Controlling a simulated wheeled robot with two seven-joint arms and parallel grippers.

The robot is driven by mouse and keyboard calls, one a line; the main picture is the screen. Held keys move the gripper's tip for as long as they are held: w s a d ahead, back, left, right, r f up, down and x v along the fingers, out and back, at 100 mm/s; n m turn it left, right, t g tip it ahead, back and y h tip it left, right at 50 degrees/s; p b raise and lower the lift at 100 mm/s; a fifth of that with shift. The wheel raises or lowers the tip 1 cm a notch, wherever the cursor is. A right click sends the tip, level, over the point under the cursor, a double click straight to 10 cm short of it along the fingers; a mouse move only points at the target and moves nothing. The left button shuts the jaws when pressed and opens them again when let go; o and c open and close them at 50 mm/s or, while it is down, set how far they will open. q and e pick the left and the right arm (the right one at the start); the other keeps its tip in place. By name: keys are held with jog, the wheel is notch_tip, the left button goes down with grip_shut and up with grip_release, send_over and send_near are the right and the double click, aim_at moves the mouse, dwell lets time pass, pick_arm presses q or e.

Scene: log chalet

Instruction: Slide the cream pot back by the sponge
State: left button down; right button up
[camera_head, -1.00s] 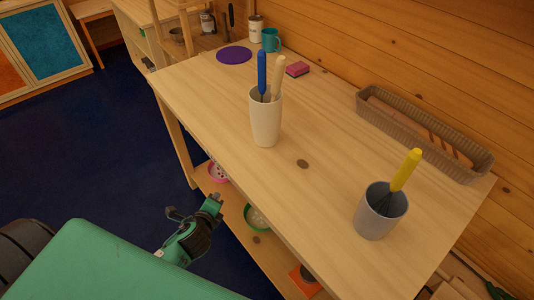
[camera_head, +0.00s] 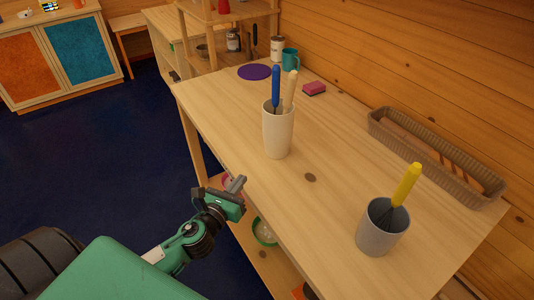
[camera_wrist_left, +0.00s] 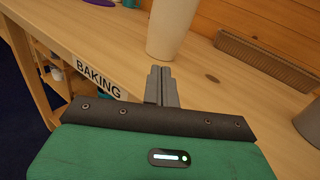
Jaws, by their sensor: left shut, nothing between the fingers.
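The cream pot (camera_head: 278,136) stands upright on the wooden table (camera_head: 235,112), near its front edge, with a blue-handled and a cream-handled tool in it. The pink sponge (camera_head: 314,88) lies behind it, further back and to the right. My left gripper (camera_head: 238,184) is shut and empty, in front of the table's front edge and short of the pot. In the left wrist view the shut fingers (camera_wrist_left: 160,86) point towards the pot's lower part (camera_wrist_left: 170,35), with a gap between. My right gripper is not in view.
A grey pot (camera_head: 375,238) with a yellow-handled tool stands at the right. A long wicker basket (camera_head: 440,165) lies along the wall. A purple disc (camera_head: 254,72), a teal mug (camera_head: 290,59) and a canister (camera_head: 277,48) are at the far end. Table between pot and sponge is clear.

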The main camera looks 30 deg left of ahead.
pick_arm(q)
jog(key=m, duration=0.2)
jog(key=p, duration=0.2)
send_near(270, 145)
jog(key=shift+h, duration=0.3)
jog(key=w+p, duration=0.1)
jog(key=w, duration=0.4)
jog(key=shift+w+a, duration=0.1)
jog(key=shift+w, duration=0.1)
jog(key=shift+w+f, duration=0.1)
jog(key=shift+w, duration=0.6)
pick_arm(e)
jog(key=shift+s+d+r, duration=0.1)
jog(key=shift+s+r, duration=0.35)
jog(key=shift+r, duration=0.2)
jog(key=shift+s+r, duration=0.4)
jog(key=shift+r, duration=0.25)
